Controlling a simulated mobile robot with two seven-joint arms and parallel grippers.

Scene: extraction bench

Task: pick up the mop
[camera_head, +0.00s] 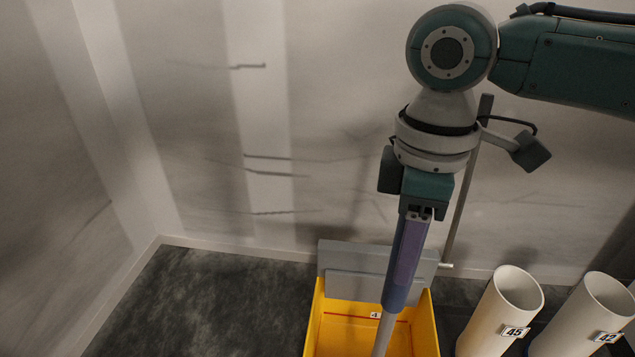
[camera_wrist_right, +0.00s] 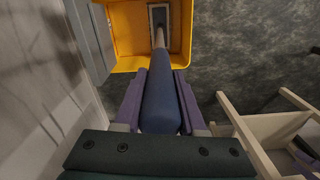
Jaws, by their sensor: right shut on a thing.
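The mop has a blue handle grip (camera_head: 395,293) and a thin pale pole (camera_head: 383,335) running down into a yellow bucket (camera_head: 428,325). My right gripper (camera_head: 409,250) points down, with its purple fingers shut on the blue grip. In the right wrist view the blue grip (camera_wrist_right: 161,85) lies between both fingers, and the pole runs to a mop head (camera_wrist_right: 158,15) inside the yellow bucket (camera_wrist_right: 125,30). Whether the head touches the bucket floor I cannot tell. The mop is slightly tilted. My left gripper is not in view.
A grey wringer (camera_head: 345,258) sits at the bucket's back, with a thin grey rod (camera_head: 462,205) rising beside my right wrist. Cream tubes labelled 45 (camera_head: 490,320) and 42 (camera_head: 575,325) stand to the right. Dark floor (camera_head: 220,310) is clear at left; walls stand behind and left.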

